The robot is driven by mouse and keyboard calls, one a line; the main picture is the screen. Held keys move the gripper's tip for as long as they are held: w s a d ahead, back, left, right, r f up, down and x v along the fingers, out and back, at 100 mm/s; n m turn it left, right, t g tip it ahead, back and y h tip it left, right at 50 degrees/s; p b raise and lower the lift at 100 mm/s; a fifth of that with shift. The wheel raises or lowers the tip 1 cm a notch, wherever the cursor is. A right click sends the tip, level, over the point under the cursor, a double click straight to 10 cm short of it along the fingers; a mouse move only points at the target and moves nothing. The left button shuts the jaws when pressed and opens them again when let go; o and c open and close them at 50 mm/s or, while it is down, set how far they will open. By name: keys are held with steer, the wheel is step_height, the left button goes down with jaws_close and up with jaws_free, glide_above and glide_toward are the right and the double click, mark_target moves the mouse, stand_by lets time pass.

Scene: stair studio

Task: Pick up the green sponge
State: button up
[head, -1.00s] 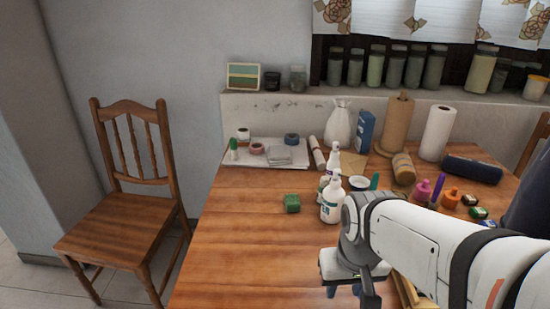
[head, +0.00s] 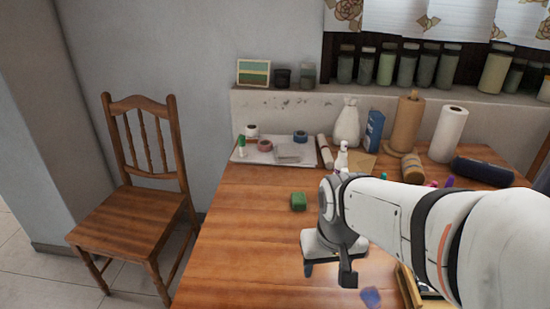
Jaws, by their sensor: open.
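The green sponge (head: 298,201) is a small block lying on the wooden table (head: 235,245), left of the middle of the tabletop. My gripper (head: 328,275) is over the table, nearer the front than the sponge and a little to its right. Its jaws point down, are apart and hold nothing that I can see. It is clear of the sponge in the picture. My arm comes in from the right and hides part of the tabletop.
A white spray bottle (head: 342,160) stands behind my arm. A white tray (head: 243,155) with tape rolls sits at the back left. Paper rolls (head: 447,134) and a dark cylinder (head: 483,172) stand or lie at the back right. A wooden chair (head: 135,215) is to the left.

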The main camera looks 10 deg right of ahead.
steer(key=shift+o, duration=0.4)
steer(key=w+r+t+p, duration=0.1)
steer(key=w+r+p, duration=0.2)
steer(key=w, duration=0.7)
steer(key=shift+w+a+r+p, duration=0.15)
steer(key=shift+w+r+p, duration=0.25)
steer(key=shift+p, duration=0.2)
steer(key=t+p, duration=0.2)
steer(key=p, duration=0.2)
glide_toward(299, 197)
steer(key=shift+m, duration=0.3)
steer(key=x, duration=0.9)
steer(key=shift+w+r+b, duration=0.1)
steer(key=shift+b, duration=0.25)
steer(key=c, duration=1.1)
steer(key=shift+o, duration=0.2)
step_height(299, 197, up, 10)
steer(key=p, duration=0.1)
